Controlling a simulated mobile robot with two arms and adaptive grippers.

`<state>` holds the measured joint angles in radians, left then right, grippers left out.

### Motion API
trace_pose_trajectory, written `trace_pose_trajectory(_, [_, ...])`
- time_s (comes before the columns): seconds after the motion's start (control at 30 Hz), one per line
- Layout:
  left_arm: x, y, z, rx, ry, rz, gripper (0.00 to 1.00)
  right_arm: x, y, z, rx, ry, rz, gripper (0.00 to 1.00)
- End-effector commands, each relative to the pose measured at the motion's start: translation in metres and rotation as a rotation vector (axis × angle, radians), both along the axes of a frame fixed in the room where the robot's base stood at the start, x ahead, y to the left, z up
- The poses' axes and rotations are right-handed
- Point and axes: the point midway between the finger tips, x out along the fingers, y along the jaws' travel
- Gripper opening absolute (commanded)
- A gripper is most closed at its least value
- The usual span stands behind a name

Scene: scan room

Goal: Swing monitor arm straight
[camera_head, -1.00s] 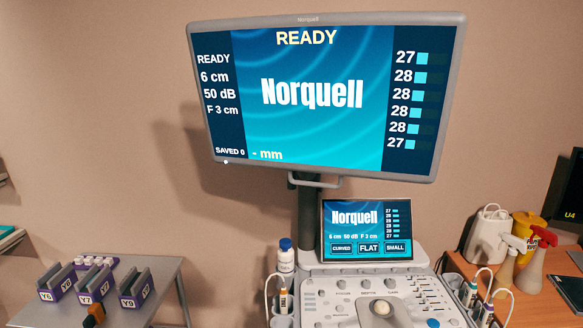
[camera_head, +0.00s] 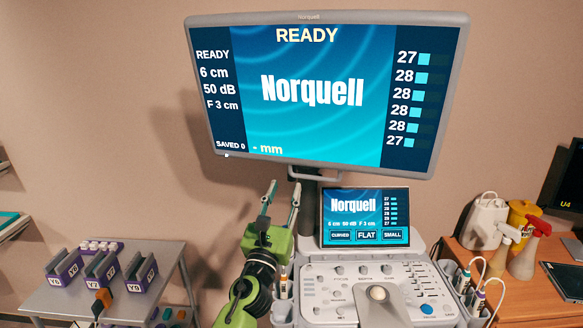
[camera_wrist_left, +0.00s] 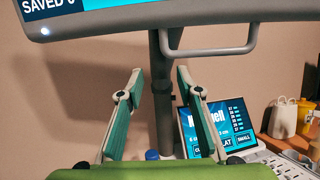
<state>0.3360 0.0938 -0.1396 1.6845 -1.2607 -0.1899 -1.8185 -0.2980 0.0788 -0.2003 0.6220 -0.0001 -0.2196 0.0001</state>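The large monitor (camera_head: 325,90) shows READY and Norquell and hangs slightly tilted above the cart. Under its lower edge is a grey loop handle (camera_head: 315,175), which also shows in the wrist view (camera_wrist_left: 212,52). The dark support post (camera_head: 308,198) runs down behind the small screen; in the wrist view the post (camera_wrist_left: 163,105) stands beyond my fingers. My left gripper (camera_head: 283,190) is open and empty, pointing up, below the monitor and left of the handle. In the wrist view the gripper (camera_wrist_left: 159,72) has its fingers apart, below the handle. My right gripper is not in view.
A small touch screen (camera_head: 366,216) and control panel (camera_head: 378,292) sit right of my left gripper. A grey side table (camera_head: 60,300) with probe holders stands at left. Spray bottles (camera_head: 523,258) stand on the wooden desk (camera_head: 548,290) at right.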

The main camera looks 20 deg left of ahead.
Motion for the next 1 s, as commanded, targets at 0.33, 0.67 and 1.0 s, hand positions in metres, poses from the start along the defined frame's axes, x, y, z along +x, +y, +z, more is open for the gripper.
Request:
trace_pose_trajectory(0.33, [0.06, 0.003, 0.025, -0.003, -0.001, 0.001, 0.33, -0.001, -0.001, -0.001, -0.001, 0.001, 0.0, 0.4])
trace_pose_trajectory(0.67, [0.075, 0.003, 0.031, -0.002, 0.0, -0.001, 0.33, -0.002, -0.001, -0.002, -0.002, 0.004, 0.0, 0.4])
trace_pose_trajectory(1.0, [0.075, 0.003, 0.031, -0.003, 0.001, 0.0, 0.0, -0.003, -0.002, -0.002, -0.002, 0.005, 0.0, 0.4])
